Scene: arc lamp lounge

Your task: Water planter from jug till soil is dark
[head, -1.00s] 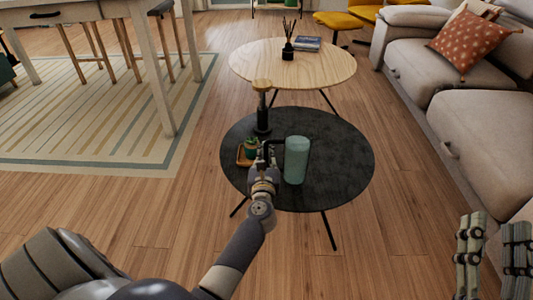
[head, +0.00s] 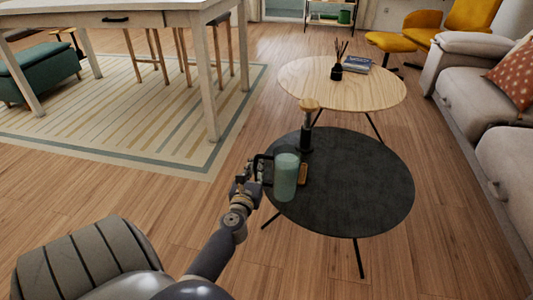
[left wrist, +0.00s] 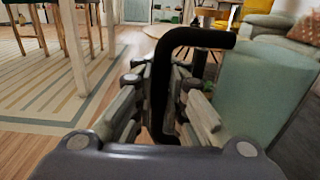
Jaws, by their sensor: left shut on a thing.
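The jug (head: 286,178) is pale green with a black handle (left wrist: 190,36) and stands upright at the left side of the black round table (head: 365,190). My left gripper (head: 250,178) is left of the jug, its fingers closed around the handle, as the left wrist view (left wrist: 163,95) also shows. I cannot tell whether the jug's base clears the tabletop. The planter is mostly hidden behind the jug; a brown wooden edge, perhaps its tray (head: 303,174), shows at the jug's right. My right gripper is out of view.
A dark post with a wooden top (head: 309,105) stands behind the jug. The black table's right half is bare. A pale wood table (head: 375,92) holds a reed diffuser (head: 337,70) and books (head: 357,63). A sofa (head: 480,100) stands at right.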

